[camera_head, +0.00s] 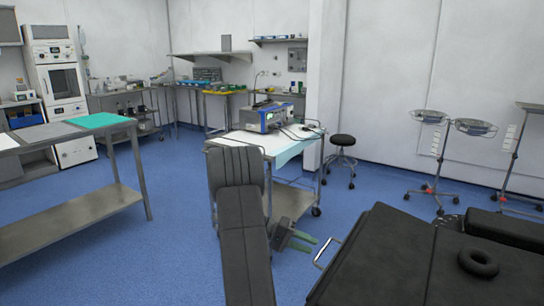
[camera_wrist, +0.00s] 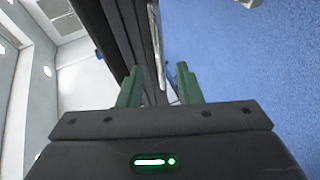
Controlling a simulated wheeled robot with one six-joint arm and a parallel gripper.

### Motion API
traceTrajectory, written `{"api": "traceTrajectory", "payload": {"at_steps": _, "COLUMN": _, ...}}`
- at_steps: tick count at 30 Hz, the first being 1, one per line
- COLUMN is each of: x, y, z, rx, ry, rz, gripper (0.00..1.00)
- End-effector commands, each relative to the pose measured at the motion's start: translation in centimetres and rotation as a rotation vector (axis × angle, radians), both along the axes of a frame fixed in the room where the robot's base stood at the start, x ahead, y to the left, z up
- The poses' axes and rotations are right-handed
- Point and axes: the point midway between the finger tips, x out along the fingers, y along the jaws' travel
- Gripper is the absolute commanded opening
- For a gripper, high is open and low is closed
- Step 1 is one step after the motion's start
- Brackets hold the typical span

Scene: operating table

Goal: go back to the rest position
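My gripper (camera_head: 313,244) is low in the middle of the head view, between the narrow black padded section and the black operating table (camera_head: 395,262). Its two green fingers point right and stand apart. In the wrist view the green fingers (camera_wrist: 160,68) are spread with a gap between them, and I see nothing held. Long black edges run behind the fingers there, with blue floor to the right. The lower part of my arm is partly hidden behind the black padded section (camera_head: 243,235).
A metal rail (camera_head: 327,252) edges the operating table near my gripper. A black ring (camera_head: 478,262) lies on that table. A cart (camera_head: 290,150) carrying a blue device (camera_head: 265,117) stands behind. A stool (camera_head: 342,155) stands beyond it. Blue floor (camera_head: 160,240) is open at left.

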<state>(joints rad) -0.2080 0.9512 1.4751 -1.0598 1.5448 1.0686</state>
Motion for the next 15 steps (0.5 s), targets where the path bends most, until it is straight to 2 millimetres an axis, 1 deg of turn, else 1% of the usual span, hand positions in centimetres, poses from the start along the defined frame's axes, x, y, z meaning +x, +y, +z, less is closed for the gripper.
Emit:
{"api": "traceTrajectory", "payload": {"at_steps": 1, "x": -0.2, "y": -1.0, "z": -0.4, "rx": -0.001, "ry": 0.001, "rz": -0.002, "gripper": 0.32}}
{"api": "traceTrajectory", "payload": {"at_steps": 3, "x": -0.5, "y": -2.3, "z": -0.9, "rx": 0.0, "ry": 0.001, "rz": -0.004, "gripper": 0.32}}
{"api": "traceTrajectory", "payload": {"at_steps": 9, "x": -1.1, "y": -5.5, "z": -2.1, "rx": 0.001, "ry": 0.002, "rz": -0.002, "gripper": 0.32}}
{"api": "traceTrajectory", "payload": {"at_steps": 15, "x": -1.0, "y": -5.3, "z": -3.2, "rx": -0.035, "ry": 0.027, "rz": 0.001, "gripper": 0.32}}
